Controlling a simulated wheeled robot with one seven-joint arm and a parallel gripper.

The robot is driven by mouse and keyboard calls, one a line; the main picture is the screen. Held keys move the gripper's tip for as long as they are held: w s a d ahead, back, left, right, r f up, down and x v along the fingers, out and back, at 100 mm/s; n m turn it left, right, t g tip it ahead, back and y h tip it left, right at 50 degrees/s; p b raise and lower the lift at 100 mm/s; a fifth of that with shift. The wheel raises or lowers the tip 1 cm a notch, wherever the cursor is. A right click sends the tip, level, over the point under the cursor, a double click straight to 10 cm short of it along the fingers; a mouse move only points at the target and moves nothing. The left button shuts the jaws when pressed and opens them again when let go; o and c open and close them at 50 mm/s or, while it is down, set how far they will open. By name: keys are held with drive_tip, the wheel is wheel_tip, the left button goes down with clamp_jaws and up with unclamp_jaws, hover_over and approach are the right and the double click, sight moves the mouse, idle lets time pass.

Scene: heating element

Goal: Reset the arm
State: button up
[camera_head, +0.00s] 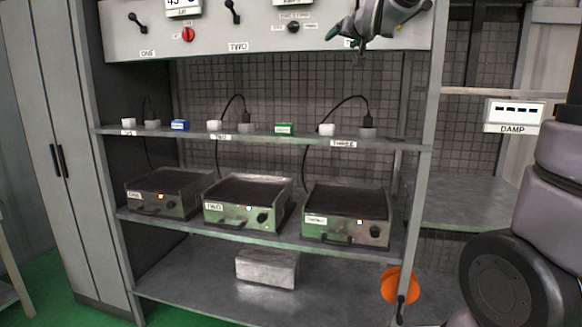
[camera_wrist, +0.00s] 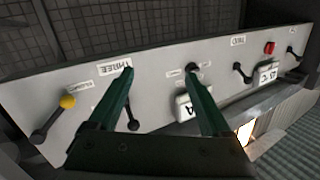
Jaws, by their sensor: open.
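My gripper (camera_head: 338,30) is raised at the top right of the shelf unit, in front of the grey control panel (camera_head: 210,38). In the wrist view my gripper (camera_wrist: 160,75) has its two green fingers spread apart with nothing held between them. The panel (camera_wrist: 225,75) lies beyond the fingers, upside down in that view. A black lever (camera_wrist: 132,122) below the THREE label (camera_wrist: 115,66) is partly hidden by one finger. Another lever with a yellow knob (camera_wrist: 67,102) is farther left. I cannot tell whether a finger touches the panel.
Levers for ONE (camera_head: 137,20) and TWO (camera_head: 233,12) and a red knob (camera_head: 188,34) are on the panel. Three green heaters (camera_head: 248,202) stand on the lower shelf. Plugs and sockets (camera_head: 246,127) line the shelf above. A metal block (camera_head: 267,268) and orange object (camera_head: 398,284) are low down.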

drive_tip(key=s+d+f+m+g, duration=0.1)
drive_tip(key=s+d+f+g, duration=0.2)
drive_tip(key=s+f, duration=0.3)
drive_tip(key=s+d+f+m+g, duration=0.1)
drive_tip(key=s+d+f+g, duration=0.2)
drive_tip(key=s+f, duration=0.4)
drive_tip(key=s+d+f+m+g+h, duration=0.1)
drive_tip(key=s+d+f+g, duration=0.2)
drive_tip(key=s, duration=1.6)
wheel_tip(320, 180, down, 4)
drive_tip(key=shift+d+r+m+g, duration=0.2)
drive_tip(key=shift+d+m+g, duration=0.2)
drive_tip(key=shift+d, duration=0.25)
